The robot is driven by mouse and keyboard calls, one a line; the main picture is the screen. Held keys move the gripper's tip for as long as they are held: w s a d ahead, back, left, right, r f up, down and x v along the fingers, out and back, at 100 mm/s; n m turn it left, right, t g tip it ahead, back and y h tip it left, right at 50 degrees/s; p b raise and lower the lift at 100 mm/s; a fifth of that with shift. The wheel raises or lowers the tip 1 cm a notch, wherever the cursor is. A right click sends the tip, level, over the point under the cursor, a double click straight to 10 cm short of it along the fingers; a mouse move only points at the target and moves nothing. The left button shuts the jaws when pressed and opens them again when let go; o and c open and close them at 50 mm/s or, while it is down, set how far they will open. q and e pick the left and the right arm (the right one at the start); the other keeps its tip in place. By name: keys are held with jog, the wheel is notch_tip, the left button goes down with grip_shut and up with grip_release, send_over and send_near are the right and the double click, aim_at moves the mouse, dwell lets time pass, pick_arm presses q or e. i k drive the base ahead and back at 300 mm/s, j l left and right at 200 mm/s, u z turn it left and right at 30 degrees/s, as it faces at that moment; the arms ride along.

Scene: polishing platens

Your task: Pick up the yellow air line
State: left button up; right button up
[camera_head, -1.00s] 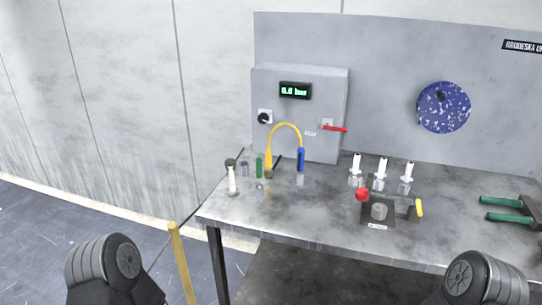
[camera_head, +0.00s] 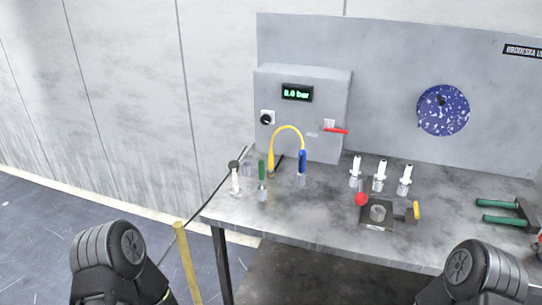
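The yellow air line (camera_head: 288,128) arches up over the left part of the bench, in front of the grey control box. Its left end runs down to the bench top and its right end meets a blue upright fitting (camera_head: 302,161). Parts of my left arm show at the lower left and parts of my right arm at the lower right, both well in front of the line and apart from it. Neither gripper's fingers can be seen.
The grey box (camera_head: 335,105) has a display, a black knob and a red lever (camera_head: 336,131). A green-handled piece (camera_head: 262,170) and a white bottle (camera_head: 235,178) stand left of the line. A yellow post (camera_head: 187,262) stands before the bench.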

aim_at(270, 156)
jog(key=i+j+z, duration=0.2)
jog(key=i+z, duration=0.15)
jog(key=i+j+z, duration=0.35)
jog(key=i+l, duration=0.05)
jog(key=i, duration=0.05)
